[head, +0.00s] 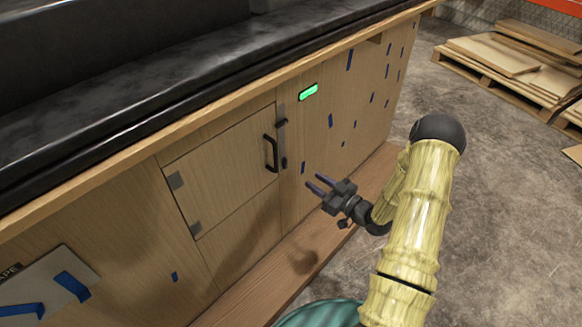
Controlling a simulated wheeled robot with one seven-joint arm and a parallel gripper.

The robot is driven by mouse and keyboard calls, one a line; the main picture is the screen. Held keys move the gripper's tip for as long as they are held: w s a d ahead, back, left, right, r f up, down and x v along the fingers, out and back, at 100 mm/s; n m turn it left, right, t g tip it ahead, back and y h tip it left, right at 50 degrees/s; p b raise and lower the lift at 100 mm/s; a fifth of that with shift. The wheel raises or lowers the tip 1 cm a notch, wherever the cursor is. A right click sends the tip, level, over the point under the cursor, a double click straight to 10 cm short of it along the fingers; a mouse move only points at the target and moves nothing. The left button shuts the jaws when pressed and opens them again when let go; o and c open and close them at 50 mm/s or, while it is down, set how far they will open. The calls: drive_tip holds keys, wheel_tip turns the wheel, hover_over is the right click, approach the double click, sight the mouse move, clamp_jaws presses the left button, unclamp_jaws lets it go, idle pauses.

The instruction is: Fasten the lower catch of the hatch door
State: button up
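The wooden hatch door (222,172) sits in the console's front panel and looks closed, flush with the panel. It has grey hinges on its left side and a black bar handle (266,153) near its right edge. The lower catch (284,163) is a small dark piece just right of the handle's lower end; whether it is fastened is too small to tell.
A lit green indicator (308,91) is on the panel, up and right of the door. Blue tape strips (173,277) dot the panel. A wooden ledge (262,290) runs along its base. Stacked boards on a pallet (495,55) stand at the back right. The concrete floor between is clear.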

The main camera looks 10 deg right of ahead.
sight(286, 162)
drive_tip(key=b+x, duration=0.2)
drive_tip(key=x, duration=0.9)
drive_tip(key=shift+w, duration=0.15)
clamp_jaws()
